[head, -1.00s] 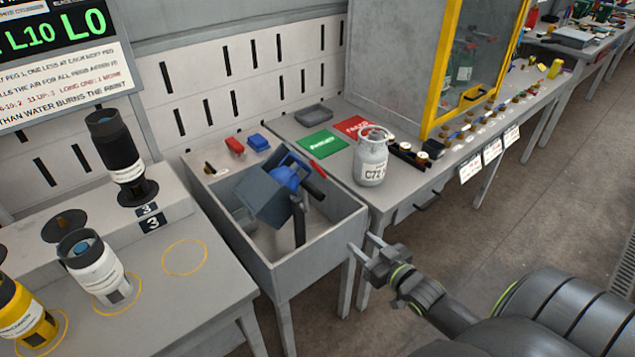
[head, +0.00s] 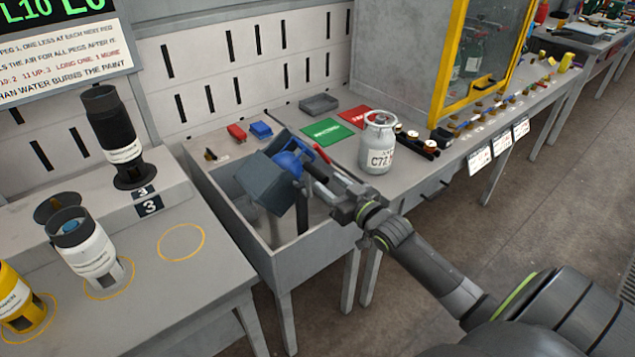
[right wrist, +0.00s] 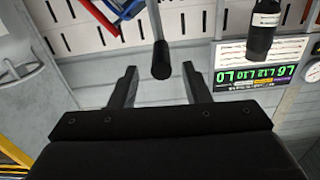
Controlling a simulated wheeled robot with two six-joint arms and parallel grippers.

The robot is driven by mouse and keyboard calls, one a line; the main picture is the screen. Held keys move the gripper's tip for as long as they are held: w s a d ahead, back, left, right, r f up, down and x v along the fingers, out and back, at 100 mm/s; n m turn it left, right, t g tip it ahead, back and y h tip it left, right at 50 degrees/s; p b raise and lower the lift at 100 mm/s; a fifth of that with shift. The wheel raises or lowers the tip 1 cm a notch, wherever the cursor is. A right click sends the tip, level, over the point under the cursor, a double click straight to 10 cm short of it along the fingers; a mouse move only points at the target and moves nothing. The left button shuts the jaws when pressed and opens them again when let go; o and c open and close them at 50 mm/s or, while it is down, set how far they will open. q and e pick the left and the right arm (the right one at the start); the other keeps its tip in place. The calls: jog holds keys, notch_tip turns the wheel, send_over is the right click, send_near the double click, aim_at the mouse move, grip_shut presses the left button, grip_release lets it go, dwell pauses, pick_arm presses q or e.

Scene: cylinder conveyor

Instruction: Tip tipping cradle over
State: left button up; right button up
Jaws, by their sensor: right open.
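The tipping cradle (head: 268,182) is a dark blue-grey box with a blue part, sitting tilted over an open grey bin (head: 283,262). A black-ended lever sticks out on its right side, near a red part (head: 322,153). My right gripper (head: 328,182) reaches over the bin's right side beside the lever and partly hides it. In the right wrist view, the dark lever grip (right wrist: 161,62) points between the two open fingers (right wrist: 160,84), apart from both. Blue and red parts (right wrist: 128,8) show at the top of that view. My left gripper is not in view.
A white-grey cylinder (head: 377,145) stands on the bench right of the bin, close to my right arm. Green (head: 326,131) and red mats lie behind it. Black (head: 112,140), white (head: 82,245) and yellow (head: 18,300) cylinders stand on the left bench.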

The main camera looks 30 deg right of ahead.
aim_at(317, 174)
jog(key=w, duration=0.4)
jog(key=w+b, duration=0.1)
jog(key=shift+w+a, duration=0.25)
jog(key=shift+w, duration=0.15)
grip_shut()
